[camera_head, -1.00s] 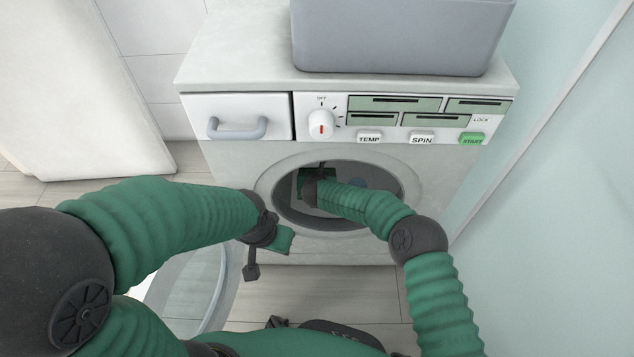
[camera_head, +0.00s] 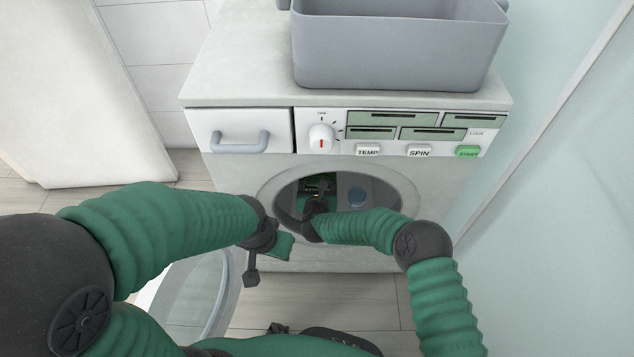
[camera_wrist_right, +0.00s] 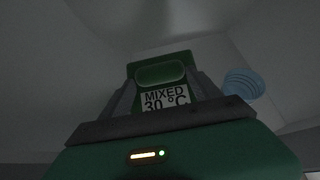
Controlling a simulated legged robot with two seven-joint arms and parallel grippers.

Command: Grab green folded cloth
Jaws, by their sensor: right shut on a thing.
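The green folded cloth (camera_wrist_right: 160,58) shows in the right wrist view with a white label reading "MIXED 30 °C". It sits between the two fingers of my right gripper (camera_wrist_right: 163,92), which is shut on it. In the head view my right gripper (camera_head: 319,188) is inside the washing machine's round opening, with green at its tip. The cloth is small and partly hidden there. My left gripper (camera_head: 262,262) is outside, in front of the machine's lower left.
The washing machine (camera_head: 240,178) has a grey bin (camera_head: 395,52) on top. Its round glass door (camera_head: 205,290) hangs open at the lower left. A blue ribbed round thing (camera_wrist_right: 243,84) lies in the drum, right of the cloth. A wall (camera_head: 570,200) stands close on the right.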

